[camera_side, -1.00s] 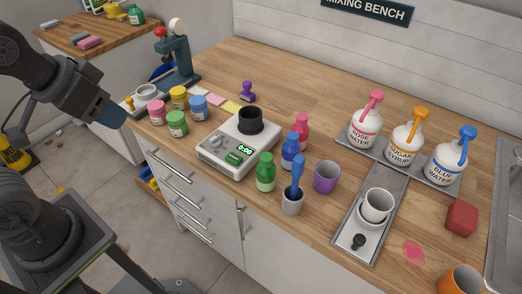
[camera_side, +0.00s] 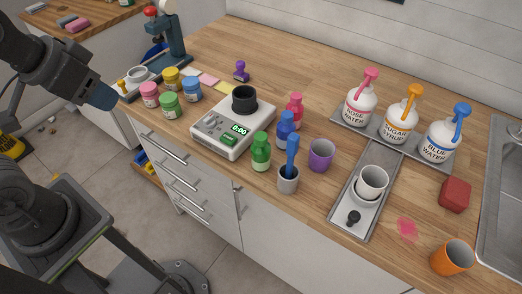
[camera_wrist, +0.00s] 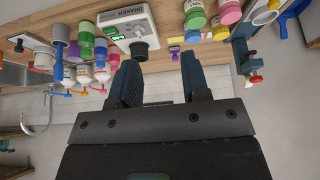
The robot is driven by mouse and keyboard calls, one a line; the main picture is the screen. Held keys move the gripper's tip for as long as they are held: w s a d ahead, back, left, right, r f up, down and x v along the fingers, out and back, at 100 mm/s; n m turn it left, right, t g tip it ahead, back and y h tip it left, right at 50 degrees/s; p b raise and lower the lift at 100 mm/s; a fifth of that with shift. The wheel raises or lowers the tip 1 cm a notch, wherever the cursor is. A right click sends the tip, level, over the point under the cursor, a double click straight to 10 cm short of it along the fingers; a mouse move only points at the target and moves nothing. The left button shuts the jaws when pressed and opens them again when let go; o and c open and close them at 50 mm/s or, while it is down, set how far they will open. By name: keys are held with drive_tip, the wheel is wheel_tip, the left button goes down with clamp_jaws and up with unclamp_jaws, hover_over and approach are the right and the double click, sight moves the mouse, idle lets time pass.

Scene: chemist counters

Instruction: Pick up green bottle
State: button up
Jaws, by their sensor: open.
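My gripper (camera_side: 106,98) is at the left of the side view, in front of the counter's left end, well apart from the bottle. In the wrist view my gripper (camera_wrist: 163,82) has its two dark fingers apart with nothing between them.
A blue bottle (camera_side: 286,128), a grey cup (camera_side: 288,184) with a blue tool and a purple cup (camera_side: 321,156) stand close to the green bottle. Several jars, including a green jar (camera_side: 169,106), stand at the left.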

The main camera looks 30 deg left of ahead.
idle(0.4)
drive_tip(key=o, duration=0.6)
drive_tip(key=n+g+y, duration=0.1)
drive_tip(key=n+g, duration=0.2)
drive_tip(key=n, duration=0.1)
hover_over(259, 138)
drive_tip(key=s, duration=0.3)
drive_tip(key=x, duration=0.2)
drive_tip(key=shift+n, duration=0.3)
drive_tip(key=x, duration=0.5)
drive_tip(key=d+x, duration=0.1)
drive_tip(key=x, duration=0.2)
drive_tip(key=shift+w+d, duration=0.1)
drive_tip(key=shift+w+x, duration=0.2)
drive_tip(key=shift+x, duration=2.8)
